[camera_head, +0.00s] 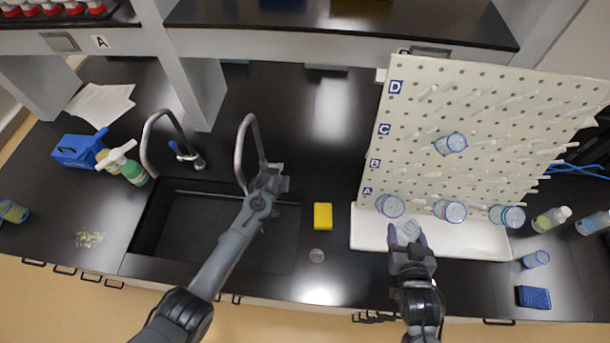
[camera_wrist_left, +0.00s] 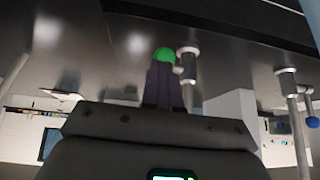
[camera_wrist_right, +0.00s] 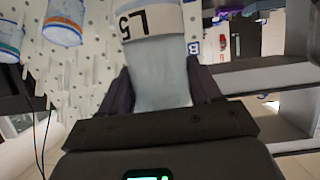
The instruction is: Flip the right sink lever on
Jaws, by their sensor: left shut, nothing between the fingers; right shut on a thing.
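The sink (camera_head: 215,225) has two curved grey taps. The right tap (camera_head: 241,150) rises behind my left gripper (camera_head: 270,174), which hides its base and lever in the head view. In the left wrist view a green lever end (camera_wrist_left: 164,55) shows right at the tips of my shut left fingers (camera_wrist_left: 163,72), beside a metal tap body (camera_wrist_left: 188,64). I cannot tell whether they touch. The left tap (camera_head: 150,135) has a blue lever (camera_head: 175,147). My right gripper (camera_head: 408,240) is shut on a clear container (camera_wrist_right: 158,60) marked L5, held near the white rack tray.
A pegboard (camera_head: 480,130) with glassware stands at the right over a white tray (camera_head: 470,240). A yellow sponge (camera_head: 323,216) lies right of the sink. Spray bottles (camera_head: 130,168) and a blue box (camera_head: 78,150) stand to the left. A shelf post (camera_head: 190,80) rises behind the sink.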

